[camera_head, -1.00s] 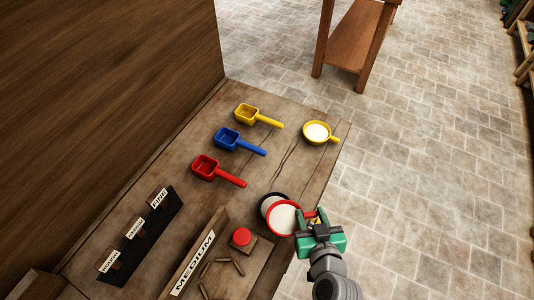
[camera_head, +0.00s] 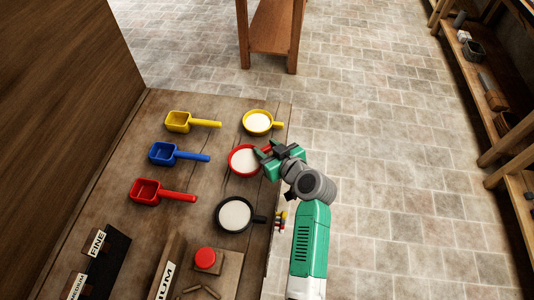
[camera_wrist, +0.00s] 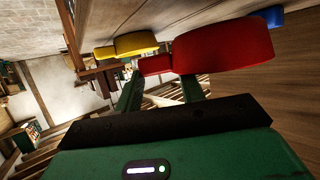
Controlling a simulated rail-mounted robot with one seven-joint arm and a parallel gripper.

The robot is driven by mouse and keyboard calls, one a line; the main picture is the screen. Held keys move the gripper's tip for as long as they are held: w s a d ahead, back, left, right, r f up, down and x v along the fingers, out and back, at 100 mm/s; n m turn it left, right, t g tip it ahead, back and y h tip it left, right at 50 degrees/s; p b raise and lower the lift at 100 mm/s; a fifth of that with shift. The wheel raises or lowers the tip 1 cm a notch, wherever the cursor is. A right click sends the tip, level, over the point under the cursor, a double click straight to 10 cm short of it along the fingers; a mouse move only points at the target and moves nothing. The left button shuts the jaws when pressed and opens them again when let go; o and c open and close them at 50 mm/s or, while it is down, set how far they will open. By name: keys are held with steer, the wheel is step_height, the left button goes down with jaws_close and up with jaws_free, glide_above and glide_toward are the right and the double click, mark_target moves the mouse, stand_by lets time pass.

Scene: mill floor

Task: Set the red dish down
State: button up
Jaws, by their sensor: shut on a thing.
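The red dish (camera_head: 243,162) holds white contents and is level in the head view, over the right side of the bench, between a yellow dish (camera_head: 258,122) and a black dish (camera_head: 235,215). My gripper (camera_head: 268,154) is shut on its handle from the right. In the wrist view the red dish (camera_wrist: 222,48) is in front of my gripper (camera_wrist: 158,92), with its handle between the fingers. The yellow dish (camera_wrist: 130,45) shows to its left there. I cannot tell whether the red dish touches the bench.
Yellow (camera_head: 178,121), blue (camera_head: 163,153) and red (camera_head: 146,191) scoops lie in a column left of the dishes. A red button (camera_head: 205,257) and labelled racks (camera_head: 92,262) are at the front. A wooden stand (camera_head: 270,35) and shelving (camera_head: 490,95) stand beyond the bench.

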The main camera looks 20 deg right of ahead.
mark_target(268, 152)
steer(key=shift+w+d+f, duration=0.15)
steer(key=shift+w+d, duration=0.2)
steer(key=shift+w, duration=0.4)
steer(key=shift+f+b, duration=0.45)
steer(key=shift+f, duration=1.3)
steer(key=shift+f, duration=0.2)
steer(key=o, duration=1.2)
steer(key=shift+r, duration=0.25)
steer(key=shift+s+r, duration=0.15)
steer(key=shift+s, duration=0.25)
steer(key=p+v, duration=0.2)
steer(key=v, duration=0.9)
steer(key=shift+s+d, duration=0.1)
steer(key=shift+s, duration=0.1)
